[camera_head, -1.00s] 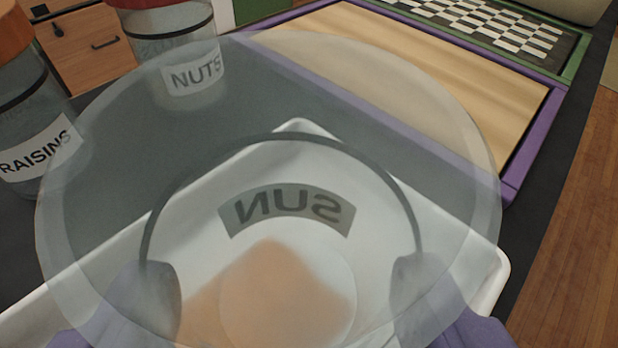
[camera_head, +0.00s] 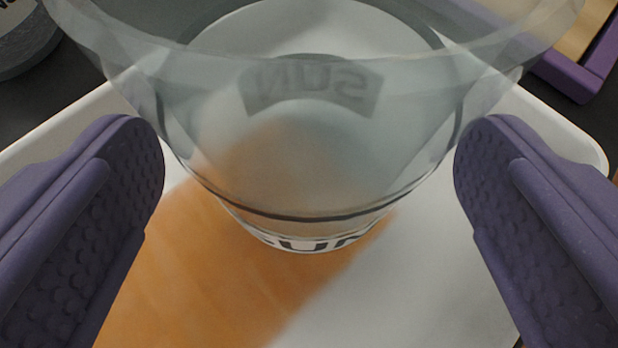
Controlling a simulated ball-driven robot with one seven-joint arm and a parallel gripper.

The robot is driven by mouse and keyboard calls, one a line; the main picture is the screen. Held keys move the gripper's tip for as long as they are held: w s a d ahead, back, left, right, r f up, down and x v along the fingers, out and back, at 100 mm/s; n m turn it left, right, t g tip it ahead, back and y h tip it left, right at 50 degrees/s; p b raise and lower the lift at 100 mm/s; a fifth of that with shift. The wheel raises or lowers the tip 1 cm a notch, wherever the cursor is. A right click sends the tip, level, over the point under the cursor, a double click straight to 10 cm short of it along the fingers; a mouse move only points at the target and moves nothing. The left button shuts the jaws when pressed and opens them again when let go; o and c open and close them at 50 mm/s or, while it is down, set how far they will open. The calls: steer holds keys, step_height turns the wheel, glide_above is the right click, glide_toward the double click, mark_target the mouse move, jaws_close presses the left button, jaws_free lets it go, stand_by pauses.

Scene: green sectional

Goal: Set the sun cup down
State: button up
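The sun cup (camera_head: 310,190) is a clear cup with a dark band and a SUN label that reads reversed through its wall. It stands upright on a white tray (camera_head: 440,290) with an orange patch. My gripper (camera_head: 309,170) is open, with a purple textured finger on each side of the cup. Gaps show between the fingers and the cup's lower wall. The cup's wide rim is at the top of the view and partly cut off.
The tray's raised rim (camera_head: 560,128) runs behind the cup. A purple-framed board (camera_head: 570,75) lies beyond it at the upper right. Part of a jar (camera_head: 25,40) shows at the upper left. Dark counter surface lies around the tray.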

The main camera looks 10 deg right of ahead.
steer(key=shift+r, duration=0.2)
steer(key=p+v, duration=0.3)
steer(key=v, duration=0.9)
steer(key=w+r, duration=1.4)
steer(key=r, duration=0.4)
steer(key=w+a+r+t, duration=0.1)
steer(key=w+a+r, duration=0.1)
steer(key=r, duration=0.7)
steer(key=w+a+r, duration=0.1)
steer(key=r, duration=0.9)
steer(key=s+a+r+t, duration=0.1)
steer(key=s+a+r, duration=0.2)
steer(key=r, duration=0.6)
steer(key=s+a+r, duration=0.2)
steer(key=r, duration=0.7)
steer(key=s+a+r, duration=0.3)
steer(key=s+r, duration=0.4)
steer(key=s+a+r+n+y, duration=0.1)
steer(key=s+a+r, duration=0.1)
steer(key=s+r, duration=0.5)
steer(key=shift+a+r, duration=0.4)
steer(key=shift+r, duration=0.3)
